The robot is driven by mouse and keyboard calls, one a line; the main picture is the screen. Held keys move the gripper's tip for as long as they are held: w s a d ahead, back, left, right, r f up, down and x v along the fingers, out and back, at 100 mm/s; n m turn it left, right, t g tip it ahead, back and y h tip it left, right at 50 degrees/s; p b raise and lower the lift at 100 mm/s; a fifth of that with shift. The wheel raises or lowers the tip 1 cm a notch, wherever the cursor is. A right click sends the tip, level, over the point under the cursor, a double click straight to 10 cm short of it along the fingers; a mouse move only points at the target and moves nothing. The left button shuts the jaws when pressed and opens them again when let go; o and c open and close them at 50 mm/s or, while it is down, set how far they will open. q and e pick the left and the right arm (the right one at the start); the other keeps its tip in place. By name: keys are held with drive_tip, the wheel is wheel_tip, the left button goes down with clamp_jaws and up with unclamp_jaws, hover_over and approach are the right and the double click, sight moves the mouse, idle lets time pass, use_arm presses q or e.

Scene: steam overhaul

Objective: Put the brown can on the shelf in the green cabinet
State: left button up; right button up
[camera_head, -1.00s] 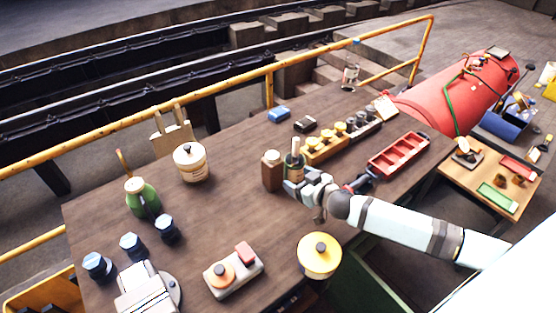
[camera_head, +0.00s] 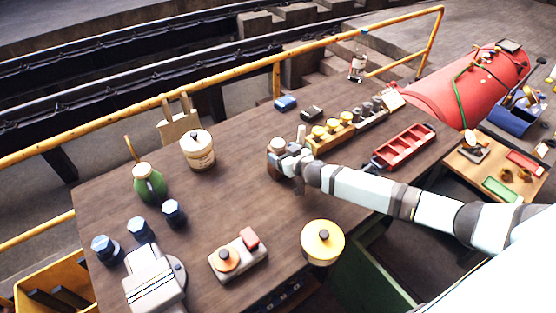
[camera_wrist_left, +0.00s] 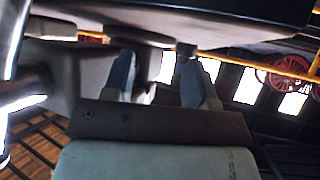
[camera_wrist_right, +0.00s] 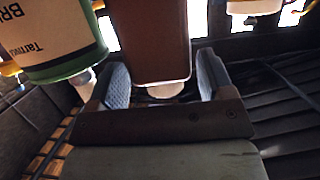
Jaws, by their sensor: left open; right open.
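The brown can (camera_head: 273,165), with a pale cap, stands upright on the workbench near its middle. My right gripper (camera_head: 287,161) is open at the can, partly hiding it. In the right wrist view the can (camera_wrist_right: 155,35) is between the two open fingers (camera_wrist_right: 165,80); I cannot tell whether they touch it. My left gripper (camera_wrist_left: 158,75) is open and empty in the left wrist view, outside the head view. A green panel (camera_head: 372,280) shows below the bench's front edge, probably part of the green cabinet; its shelf is hidden.
A green labelled bottle (camera_wrist_right: 50,40) stands close beside the can. A tray of yellow-topped parts (camera_head: 330,134) and a red tray (camera_head: 404,147) lie to the right. A yellow-lidded pot (camera_head: 322,243) stands near the front edge.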

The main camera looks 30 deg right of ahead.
drive_tip(key=shift+x, duration=1.2)
drive_tip(key=shift+s, duration=0.1)
drive_tip(key=c, duration=1)
drive_tip(key=shift+r, duration=0.1)
drive_tip(key=shift+c, duration=0.2)
